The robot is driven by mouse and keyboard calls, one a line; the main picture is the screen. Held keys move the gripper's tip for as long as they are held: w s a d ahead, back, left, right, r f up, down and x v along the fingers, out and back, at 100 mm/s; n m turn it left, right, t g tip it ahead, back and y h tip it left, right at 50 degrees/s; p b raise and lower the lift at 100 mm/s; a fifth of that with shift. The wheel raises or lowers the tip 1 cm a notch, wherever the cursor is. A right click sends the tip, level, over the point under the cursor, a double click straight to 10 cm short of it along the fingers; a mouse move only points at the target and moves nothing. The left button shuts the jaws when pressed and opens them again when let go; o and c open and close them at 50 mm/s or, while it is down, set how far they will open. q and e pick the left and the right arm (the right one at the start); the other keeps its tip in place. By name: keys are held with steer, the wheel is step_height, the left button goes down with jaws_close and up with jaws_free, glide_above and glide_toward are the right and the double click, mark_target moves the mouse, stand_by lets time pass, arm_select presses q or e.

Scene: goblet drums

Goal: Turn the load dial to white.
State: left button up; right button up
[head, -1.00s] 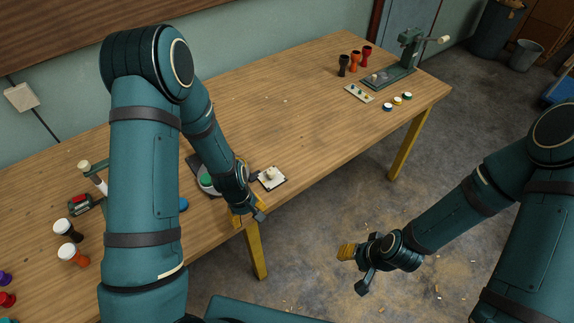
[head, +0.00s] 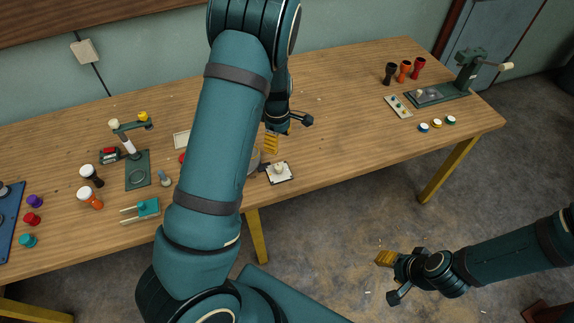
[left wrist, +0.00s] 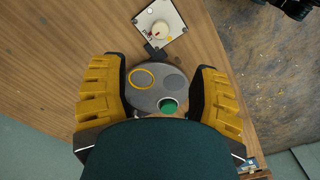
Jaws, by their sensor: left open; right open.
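A white square plate with a cream round knob, which looks like the load dial (head: 280,173), lies near the table's front edge; it also shows at the top of the left wrist view (left wrist: 160,27). Small coloured marks sit around the knob, too small to read surely. A grey round base (left wrist: 158,84) with a yellow ring, a darker disc and a green spot adjoins it. My left gripper (head: 287,132) is open and empty, behind the dial in the head view; its fingers flank the grey base in the wrist view. My right gripper (head: 389,278) is open and empty, off the table.
My left arm hides part of the table. Left are a green press stand (head: 137,170), white-topped drums (head: 90,198) and a teal block with rods (head: 147,208). Right are three goblet drums (head: 405,71) and a cranked device (head: 470,72). The table between is mostly clear.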

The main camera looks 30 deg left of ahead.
mark_target(279, 166)
arm_select(q)
step_height(279, 166, down, 14)
steer(key=shift+a+r+b, duration=0.1)
steer(key=shift+b, duration=0.7)
jaws_close()
